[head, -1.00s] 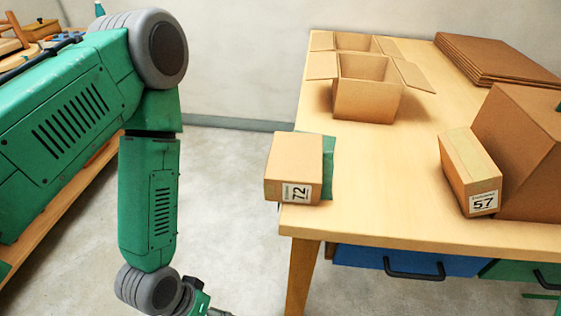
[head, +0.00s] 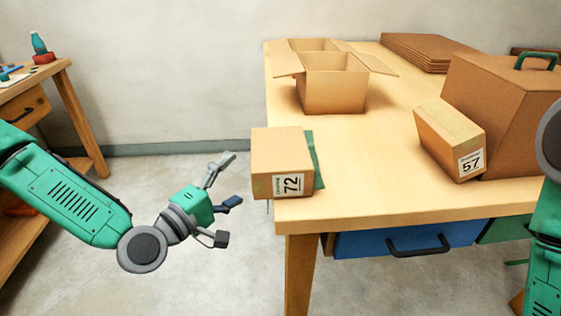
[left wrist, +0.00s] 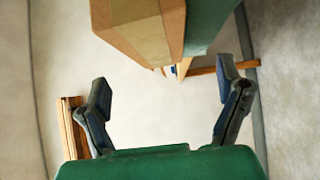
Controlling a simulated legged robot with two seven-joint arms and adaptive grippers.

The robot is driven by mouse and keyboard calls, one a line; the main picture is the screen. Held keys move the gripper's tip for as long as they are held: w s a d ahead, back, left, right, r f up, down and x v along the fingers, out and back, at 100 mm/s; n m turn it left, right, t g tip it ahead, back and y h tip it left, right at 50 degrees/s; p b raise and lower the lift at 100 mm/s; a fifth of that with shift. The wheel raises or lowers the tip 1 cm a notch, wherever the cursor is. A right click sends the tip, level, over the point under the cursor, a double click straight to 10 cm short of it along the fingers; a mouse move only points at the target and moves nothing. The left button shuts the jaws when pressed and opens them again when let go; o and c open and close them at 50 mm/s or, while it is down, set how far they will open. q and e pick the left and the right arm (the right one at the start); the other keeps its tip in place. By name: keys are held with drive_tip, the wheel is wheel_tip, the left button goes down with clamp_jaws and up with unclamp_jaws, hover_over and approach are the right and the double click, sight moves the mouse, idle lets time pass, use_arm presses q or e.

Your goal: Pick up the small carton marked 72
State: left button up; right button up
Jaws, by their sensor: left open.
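The small carton marked 72 (head: 276,150) sits at the near left corner of the table, partly overhanging its left edge. A green piece (head: 317,160) shows along its right side. My left gripper (head: 226,200) is open and empty, left of the carton and apart from it, fingers pointing toward it. In the left wrist view, a carton (left wrist: 135,25) with a tape strip shows at the top, beyond the open fingers (left wrist: 162,80). Its label is not visible there. My right gripper is not in view; part of my right arm shows at the right edge.
The table (head: 370,195) also holds a carton marked 57 (head: 452,140) against a large brown box (head: 515,110), an open box (head: 332,90) and flat cardboard (head: 428,50). A blue drawer (head: 370,243) sits below.

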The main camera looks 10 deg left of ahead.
sight(255, 160)
use_arm(q)
drive_tip(key=x, duration=0.7)
drive_tip(key=shift+w+r+b, duration=0.15)
drive_tip(key=shift+w+b, duration=0.15)
drive_tip(key=shift+w, duration=0.05)
drive_tip(key=shift+a, duration=0.1)
drive_tip(key=c, duration=1.7)
